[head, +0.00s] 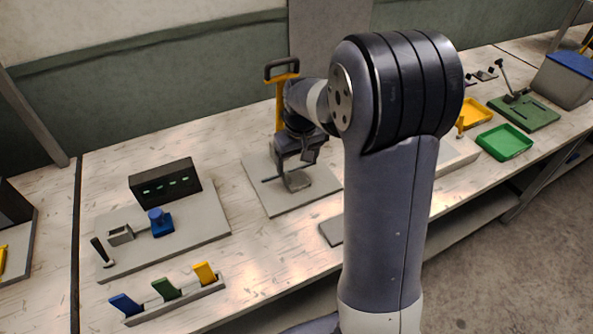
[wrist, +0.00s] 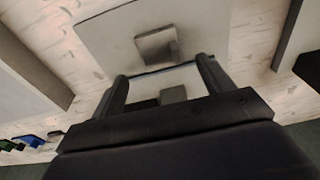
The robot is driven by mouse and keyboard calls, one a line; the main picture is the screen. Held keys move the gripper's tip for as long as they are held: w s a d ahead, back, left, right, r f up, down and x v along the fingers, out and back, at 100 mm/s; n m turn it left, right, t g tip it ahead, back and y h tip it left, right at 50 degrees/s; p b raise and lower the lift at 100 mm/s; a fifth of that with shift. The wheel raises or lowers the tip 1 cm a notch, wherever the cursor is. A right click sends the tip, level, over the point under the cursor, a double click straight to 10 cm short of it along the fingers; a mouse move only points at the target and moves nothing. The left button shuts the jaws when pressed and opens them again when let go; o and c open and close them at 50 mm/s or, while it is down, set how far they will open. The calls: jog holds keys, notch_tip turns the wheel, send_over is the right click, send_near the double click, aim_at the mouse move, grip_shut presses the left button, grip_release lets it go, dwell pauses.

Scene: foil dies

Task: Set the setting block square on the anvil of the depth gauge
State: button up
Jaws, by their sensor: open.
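The depth gauge (head: 280,112), with a yellow upright and a dark handle on top, stands behind my wrist in the head view, partly hidden by it. A grey block-like piece (head: 297,181) sits low on the grey plate under my gripper (head: 294,165); I cannot tell if it is the anvil or the setting block. In the wrist view a grey square piece (wrist: 157,43) lies on the plate beyond my fingertips. My gripper (wrist: 162,72) is open, its two fingers apart. A smaller grey piece (wrist: 173,95) shows between the fingers; I cannot tell what it is.
The grey plate (head: 262,198) lies on the pale bench. To its left are a fixture board (head: 200,235) with a blue knob, a black box (head: 165,181) and a rack of coloured tabs (head: 175,300). Yellow (head: 474,111) and green (head: 504,142) trays lie right of my arm.

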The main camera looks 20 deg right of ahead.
aim_at(296, 178)
notch_tip(296, 178, up, 7)
jog(key=shift+s+f, duration=0.15)
jog(key=shift+s, duration=0.25)
jog(key=shift+d, duration=0.1)
jog(key=f, duration=0.3)
jog(key=w+f, duration=0.1)
jog(key=f, duration=0.3)
jog(key=f+p, duration=0.1)
jog(key=f, duration=0.3)
jog(key=shift+w+f, duration=0.25)
jog(key=shift+r, duration=0.55)
jog(key=shift+s, duration=0.1)
